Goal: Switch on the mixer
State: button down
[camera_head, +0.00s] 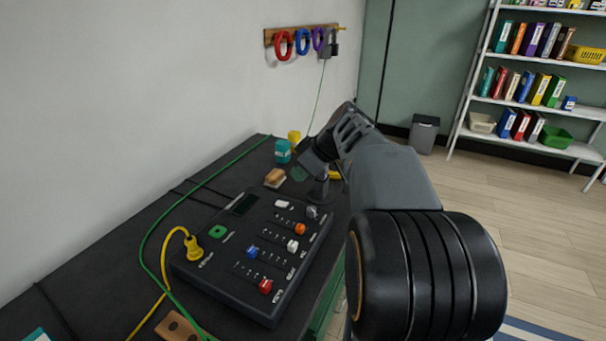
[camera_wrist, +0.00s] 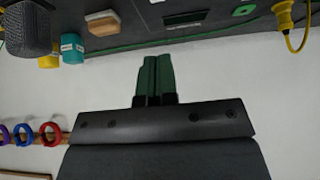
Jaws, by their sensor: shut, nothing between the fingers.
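The mixer (camera_head: 222,268) is a black box with sliders on the dark bench. It has a dark display (camera_head: 244,204), a green square button (camera_head: 218,231) and coloured slider caps. A yellow plug (camera_head: 194,249) is in its near left corner. In the wrist view, the mixer's edge with the display (camera_wrist: 185,18) and green button (camera_wrist: 243,10) shows at the top. My gripper (camera_head: 299,172) is above the bench, beyond the mixer's far end and apart from it. Its green fingers (camera_wrist: 155,60) are together and empty. Whether the mixer is on cannot be told.
A wooden-backed brush (camera_head: 275,177), teal pot (camera_head: 283,151) and yellow pot (camera_head: 294,137) stand beyond the mixer. A microphone (camera_wrist: 30,27) is near my gripper. Green and yellow cables cross the bench. The wall is at the left; hanging rings (camera_head: 303,41) are on it.

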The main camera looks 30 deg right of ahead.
jog(key=b, duration=0.1)
send_over(282, 203)
jog(key=s, duration=0.1)
jog(key=f, duration=0.3)
jog(key=d+f, duration=0.1)
jog(key=f, duration=0.1)
jog(key=shift+s+f, duration=0.2)
notch_tip(282, 203, down, 2)
jog(key=shift+s+f+b, duration=0.1)
jog(key=shift+s+b, duration=0.05)
jog(key=shift+b, duration=0.35)
jog(key=shift+d+f, duration=0.15)
jog(key=shift+f, duration=0.65)
jog(key=shift+b, duration=0.35)
